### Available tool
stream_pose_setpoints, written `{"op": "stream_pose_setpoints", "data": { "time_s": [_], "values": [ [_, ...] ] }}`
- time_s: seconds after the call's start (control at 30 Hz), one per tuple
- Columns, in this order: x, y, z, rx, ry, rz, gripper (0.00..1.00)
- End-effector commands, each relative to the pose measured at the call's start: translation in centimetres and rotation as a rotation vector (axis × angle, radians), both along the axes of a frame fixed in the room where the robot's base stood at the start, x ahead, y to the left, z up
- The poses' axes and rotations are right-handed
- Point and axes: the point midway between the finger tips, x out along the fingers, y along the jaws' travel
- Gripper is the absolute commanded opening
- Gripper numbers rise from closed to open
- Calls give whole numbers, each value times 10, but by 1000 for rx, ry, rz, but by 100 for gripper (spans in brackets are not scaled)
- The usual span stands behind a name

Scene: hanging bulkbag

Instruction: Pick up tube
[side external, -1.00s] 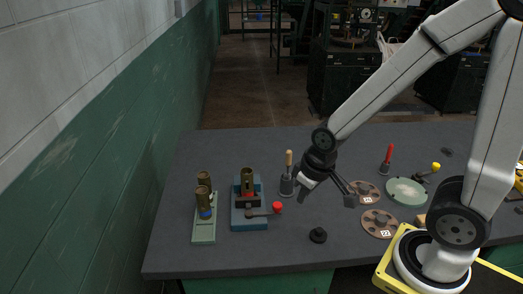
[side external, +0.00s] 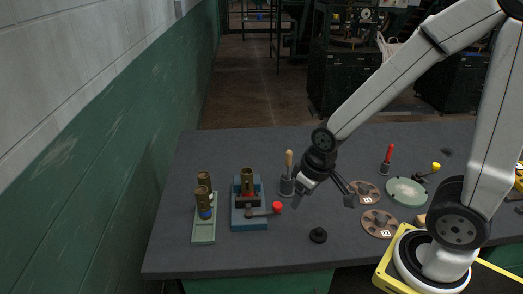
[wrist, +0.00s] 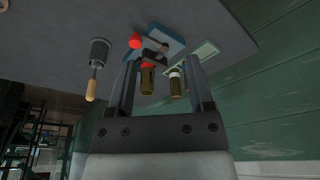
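Two brass tubes (side external: 204,192) stand on the pale green stand (side external: 204,230) at the left of the bench; the nearer one has a blue band low down. Another brass tube (side external: 247,180) stands upright in the blue fixture (side external: 249,224), which has a red-knobbed lever (side external: 277,208). My gripper (side external: 325,200) is open and empty, above the bench to the right of the fixture. In the wrist view, the fixture's tube (wrist: 147,82) and one tube by the green stand (wrist: 176,84) appear between my spread fingers (wrist: 160,75), apart from them.
A wooden-handled tool in a grey holder (side external: 287,180) stands between the fixture and my gripper. A black knob-like piece (side external: 318,235) lies in front. Brown discs (side external: 378,223), a red-handled tool (side external: 387,158) and a pale green dish (side external: 405,191) are to the right. The front left bench is clear.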

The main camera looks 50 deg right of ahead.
Motion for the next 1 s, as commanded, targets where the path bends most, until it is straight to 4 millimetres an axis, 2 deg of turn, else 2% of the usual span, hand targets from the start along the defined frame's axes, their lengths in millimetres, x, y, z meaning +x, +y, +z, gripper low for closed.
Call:
{"op": "stream_pose_setpoints", "data": {
  "time_s": [0.03,0.07,0.4,0.57,0.77,1.0],
  "values": [
    [0,0,0,0,0,0,86],
    [0,0,0,0,0,0,95],
    [1,0,0,-1,0,3,96],
    [11,-1,1,-10,7,38,96],
    [43,-6,3,-40,35,165,96],
    [100,-17,1,-85,83,408,96]
  ]
}}
